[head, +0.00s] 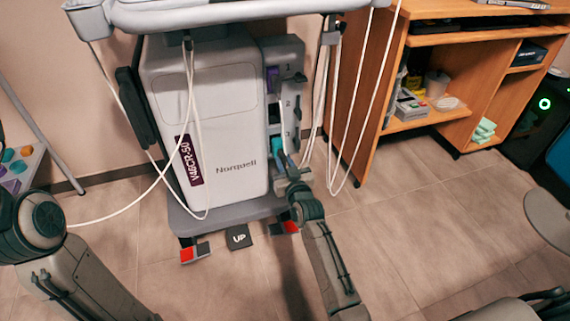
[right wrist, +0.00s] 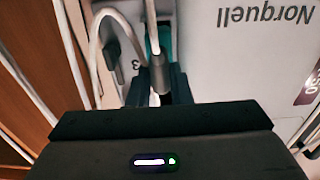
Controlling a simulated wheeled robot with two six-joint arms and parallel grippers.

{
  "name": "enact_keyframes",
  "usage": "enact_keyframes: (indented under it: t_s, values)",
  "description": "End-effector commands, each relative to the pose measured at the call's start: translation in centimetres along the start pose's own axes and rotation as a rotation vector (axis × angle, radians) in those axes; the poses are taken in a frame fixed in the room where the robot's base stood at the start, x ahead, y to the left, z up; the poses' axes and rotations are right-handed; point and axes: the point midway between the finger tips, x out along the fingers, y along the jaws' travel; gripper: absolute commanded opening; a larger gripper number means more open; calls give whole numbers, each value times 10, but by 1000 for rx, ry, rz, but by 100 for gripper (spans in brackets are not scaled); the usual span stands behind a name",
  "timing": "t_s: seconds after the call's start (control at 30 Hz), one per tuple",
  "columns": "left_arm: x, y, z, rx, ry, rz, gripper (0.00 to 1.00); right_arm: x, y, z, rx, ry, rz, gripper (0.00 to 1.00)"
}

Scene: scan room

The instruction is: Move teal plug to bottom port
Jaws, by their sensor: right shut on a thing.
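The teal plug (head: 277,145) shows at the lower part of the port panel (head: 290,80) on the right side of the grey Norquell machine (head: 215,115). My right gripper (head: 284,170) is shut on it from below. In the right wrist view the fingers (right wrist: 160,82) close around the plug's cable end, with teal (right wrist: 165,42) showing just beyond them. A figure 3 is on the panel beside the fingers. Whether the plug sits in a port is hidden. My left arm shows at the left, but its gripper is out of frame.
A purple plug (head: 272,78) is higher on the panel, and a dark plug (right wrist: 112,48) hangs beside the fingers. White cables (head: 330,120) loop near the panel. A wooden desk (head: 365,75) stands to the right.

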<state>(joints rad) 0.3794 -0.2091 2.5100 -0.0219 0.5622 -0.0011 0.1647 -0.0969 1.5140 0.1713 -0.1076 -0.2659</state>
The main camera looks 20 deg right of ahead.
Motion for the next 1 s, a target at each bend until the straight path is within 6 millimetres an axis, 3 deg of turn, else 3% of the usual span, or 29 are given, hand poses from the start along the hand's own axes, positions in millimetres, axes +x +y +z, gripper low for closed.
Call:
enact_keyframes:
  t_s: [1.0]
  values:
    - [2,0,0,0,0,0,53,7,0,-1,0,1,0,0]
